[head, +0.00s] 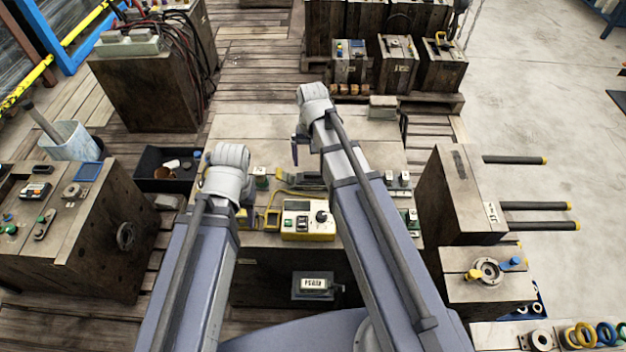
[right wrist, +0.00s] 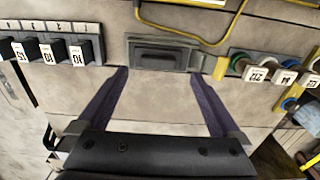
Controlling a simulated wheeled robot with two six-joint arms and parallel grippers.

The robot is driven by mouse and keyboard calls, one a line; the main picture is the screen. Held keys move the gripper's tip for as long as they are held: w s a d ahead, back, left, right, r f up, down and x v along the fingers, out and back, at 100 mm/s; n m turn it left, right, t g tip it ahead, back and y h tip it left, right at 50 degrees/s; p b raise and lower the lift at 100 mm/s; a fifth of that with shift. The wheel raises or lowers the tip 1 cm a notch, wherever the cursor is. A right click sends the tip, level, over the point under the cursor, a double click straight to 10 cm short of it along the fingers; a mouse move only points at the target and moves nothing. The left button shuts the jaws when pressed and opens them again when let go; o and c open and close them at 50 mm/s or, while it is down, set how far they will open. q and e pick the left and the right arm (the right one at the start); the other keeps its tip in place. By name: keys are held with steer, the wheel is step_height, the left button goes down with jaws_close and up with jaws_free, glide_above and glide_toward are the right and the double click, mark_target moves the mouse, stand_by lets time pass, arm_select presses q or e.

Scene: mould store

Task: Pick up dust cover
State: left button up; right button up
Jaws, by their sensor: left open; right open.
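A grey flat rectangular piece with a dark raised middle, which may be the dust cover (right wrist: 165,55), lies on the pale bench top in the right wrist view. It also shows, partly hidden by my right arm, in the head view (head: 298,180). My right gripper (right wrist: 157,73) is open and empty, its two purple fingers spread on the near side of this piece. Whether the fingers touch the bench is unclear. In the head view the right gripper (head: 300,150) is partly hidden by its wrist. My left gripper (head: 247,212) is open, mostly hidden behind its forearm, left of the yellow control box.
A yellow control box (head: 308,220) with a yellow cable (right wrist: 200,40) sits near the bench front. Labelled blocks (right wrist: 262,70) flank the grey piece on one side, a dark rack of numbered blocks (right wrist: 55,50) on the other. A black bin (head: 150,182) stands left.

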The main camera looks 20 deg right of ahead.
mark_target(313, 173)
arm_select(q)
step_height(313, 173, down, 5)
steer(key=b, duration=0.4)
steer(key=shift+f+b, duration=0.1)
steer(key=shift+b, duration=0.3)
arm_select(e)
step_height(313, 173, down, 5)
steer(key=shift+d+f, duration=0.1)
steer(key=shift+c, duration=0.2)
steer(key=c, duration=1.4)
